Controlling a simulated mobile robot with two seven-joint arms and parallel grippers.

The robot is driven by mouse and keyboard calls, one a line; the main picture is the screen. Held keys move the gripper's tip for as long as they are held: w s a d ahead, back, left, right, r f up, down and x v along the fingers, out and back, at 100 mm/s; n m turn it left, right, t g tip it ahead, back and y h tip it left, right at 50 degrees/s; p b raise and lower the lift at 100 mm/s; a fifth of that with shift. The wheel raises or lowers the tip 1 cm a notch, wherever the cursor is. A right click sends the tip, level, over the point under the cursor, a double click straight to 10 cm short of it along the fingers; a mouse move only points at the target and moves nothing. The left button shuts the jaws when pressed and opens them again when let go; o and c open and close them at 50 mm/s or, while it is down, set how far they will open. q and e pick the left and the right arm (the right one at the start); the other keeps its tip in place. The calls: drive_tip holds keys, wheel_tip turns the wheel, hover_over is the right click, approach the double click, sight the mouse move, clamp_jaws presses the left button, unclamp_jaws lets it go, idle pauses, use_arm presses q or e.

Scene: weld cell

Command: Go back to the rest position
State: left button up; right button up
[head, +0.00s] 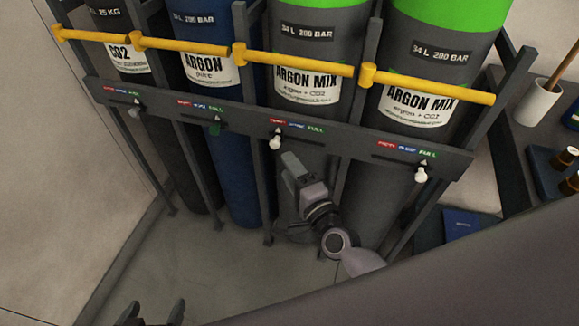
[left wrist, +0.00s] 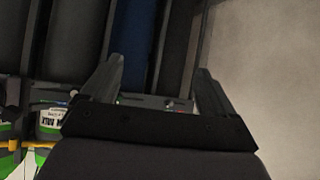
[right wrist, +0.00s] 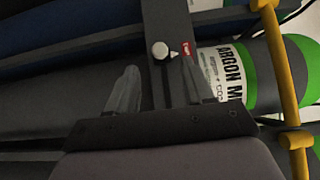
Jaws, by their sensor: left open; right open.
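My left gripper (head: 156,310) shows only its dark fingertips at the bottom left of the head view, low over the floor. In the left wrist view its fingers (left wrist: 160,70) are apart with nothing between them, and the cylinder rack appears beyond. My right gripper (head: 291,163) is in front of the rack, just below the label bar, near a white knob (head: 275,142). In the right wrist view its fingers (right wrist: 160,80) are apart and empty, with a white knob (right wrist: 160,50) beyond them. The right fingers are hard to separate in the head view.
A rack with a grey label bar (head: 345,148) and yellow retaining bars (head: 300,62) holds a CO2 cylinder (head: 125,60), a blue argon cylinder (head: 205,60) and two argon mix cylinders. A dark shelf with a white cup (head: 537,102) stands at right. Floor (head: 190,265) before the rack is clear.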

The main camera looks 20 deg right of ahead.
idle(0.3)
drive_tip(key=s+d+n+g+p, duration=0.3)
drive_tip(key=s+n+p, duration=0.1)
drive_tip(key=s+n, duration=0.5)
drive_tip(key=s+d+f+n+g+h+p, duration=0.1)
drive_tip(key=s+d+n+g+p, duration=0.2)
drive_tip(key=s+n, duration=0.6)
drive_tip(key=shift+s+d+f+g+p, duration=0.15)
drive_tip(key=shift+s+f+g+p, duration=0.15)
drive_tip(key=shift+s+g+p, duration=0.55)
drive_tip(key=shift+w+t, duration=0.2)
drive_tip(key=shift+t, duration=0.05)
idle(0.8)
